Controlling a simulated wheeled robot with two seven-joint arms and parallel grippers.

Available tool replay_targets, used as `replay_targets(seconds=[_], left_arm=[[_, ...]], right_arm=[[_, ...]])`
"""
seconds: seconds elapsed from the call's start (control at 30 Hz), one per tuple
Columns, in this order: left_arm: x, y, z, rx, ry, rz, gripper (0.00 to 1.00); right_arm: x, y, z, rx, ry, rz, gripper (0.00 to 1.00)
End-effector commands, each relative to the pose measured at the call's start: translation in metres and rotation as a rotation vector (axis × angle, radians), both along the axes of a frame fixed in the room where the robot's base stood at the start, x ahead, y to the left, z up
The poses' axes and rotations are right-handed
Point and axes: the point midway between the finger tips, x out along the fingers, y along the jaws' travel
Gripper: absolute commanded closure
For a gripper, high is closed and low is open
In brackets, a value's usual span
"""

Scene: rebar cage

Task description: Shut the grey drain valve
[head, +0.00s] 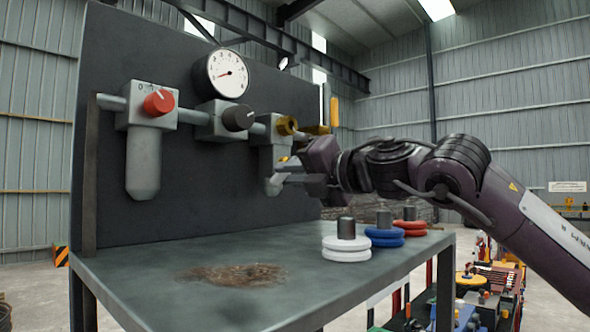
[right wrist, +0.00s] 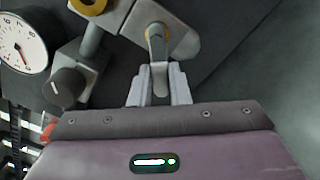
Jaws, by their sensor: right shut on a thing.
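The grey drain valve shows in the right wrist view as a pale grey lever (right wrist: 159,78) on a grey body, with a yellow ring (right wrist: 156,30) at its pivot. It sits on the right-hand unit (head: 269,153) of the panel's pipe row. My right gripper (head: 284,181) reaches in from the right at that unit. In the right wrist view its two pale fingers stand on either side of the lever, shut on it. In the head view the gripper hides most of the lever. My left gripper is not in view.
The dark panel (head: 180,50) also carries a red knob (head: 158,103), a black knob (head: 238,118) and a round gauge (head: 227,73). White rings (head: 346,249), blue rings (head: 384,236) and red rings (head: 410,228) sit on pegs on the bench (head: 160,300). The bench's front left is clear apart from a brown stain.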

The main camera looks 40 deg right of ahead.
Motion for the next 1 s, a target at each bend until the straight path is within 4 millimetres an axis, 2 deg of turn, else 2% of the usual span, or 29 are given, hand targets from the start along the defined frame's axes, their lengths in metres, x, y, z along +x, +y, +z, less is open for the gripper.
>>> replay_targets(seconds=[0.03,0.53,1.0], left_arm=[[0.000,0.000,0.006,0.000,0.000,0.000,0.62],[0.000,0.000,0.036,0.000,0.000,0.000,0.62],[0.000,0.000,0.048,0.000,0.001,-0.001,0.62]], right_arm=[[0.000,0.001,0.005,0.045,0.002,0.000,1.00],[-0.001,0.007,0.019,0.482,0.039,0.000,1.00],[-0.001,0.007,0.023,0.678,0.055,0.000,1.00]])
